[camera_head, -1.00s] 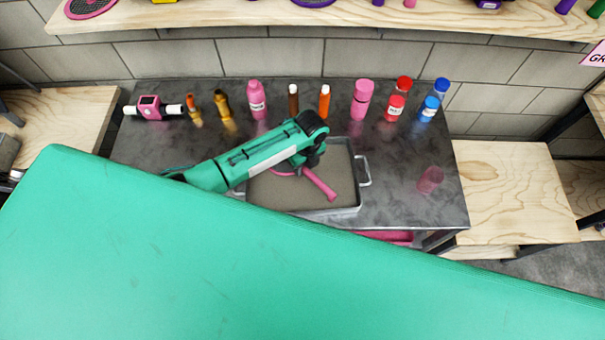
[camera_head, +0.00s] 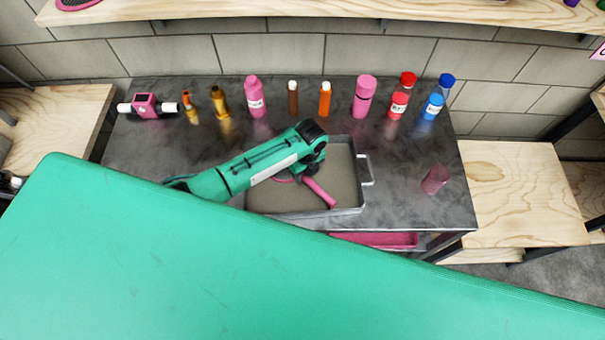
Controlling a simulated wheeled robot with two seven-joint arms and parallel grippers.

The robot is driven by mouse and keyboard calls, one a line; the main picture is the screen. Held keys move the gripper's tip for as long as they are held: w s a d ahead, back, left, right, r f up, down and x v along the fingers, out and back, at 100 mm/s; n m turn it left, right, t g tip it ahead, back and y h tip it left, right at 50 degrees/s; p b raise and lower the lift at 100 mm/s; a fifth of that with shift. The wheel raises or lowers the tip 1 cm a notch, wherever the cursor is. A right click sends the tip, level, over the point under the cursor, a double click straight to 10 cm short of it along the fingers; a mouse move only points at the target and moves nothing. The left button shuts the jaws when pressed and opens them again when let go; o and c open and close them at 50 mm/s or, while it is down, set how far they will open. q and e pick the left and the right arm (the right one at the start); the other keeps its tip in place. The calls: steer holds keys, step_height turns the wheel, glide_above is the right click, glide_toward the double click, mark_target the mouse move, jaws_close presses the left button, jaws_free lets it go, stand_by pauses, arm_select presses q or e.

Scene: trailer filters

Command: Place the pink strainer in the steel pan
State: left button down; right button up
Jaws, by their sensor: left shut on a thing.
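The pink strainer (camera_head: 320,193) is at the steel pan (camera_head: 362,190) on the dark counter. Its handle shows over the pan floor and points to the front right; most of its bowl is hidden under my left arm. My left gripper (camera_head: 304,174) comes in from the left, points down over the pan and is shut on the strainer. Its fingers are mostly hidden by the wrist. I cannot tell whether the strainer touches the pan floor. My right gripper is not in view.
A translucent pink cup (camera_head: 435,180) stands right of the pan. A pink tray (camera_head: 375,240) lies below the counter.

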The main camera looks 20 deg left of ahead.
arm_select(q)
steer(key=shift+f, duration=0.15)
steer(key=c, duration=1.4)
jaws_free()
steer(key=shift+c, duration=0.2)
steer(key=shift+o, duration=0.7)
step_height(320, 180, up, 12)
steer(key=w+d+b, duration=0.1)
steer(key=b, duration=0.1)
steer(key=shift+w+b, duration=0.15)
steer(key=shift+b, duration=0.2)
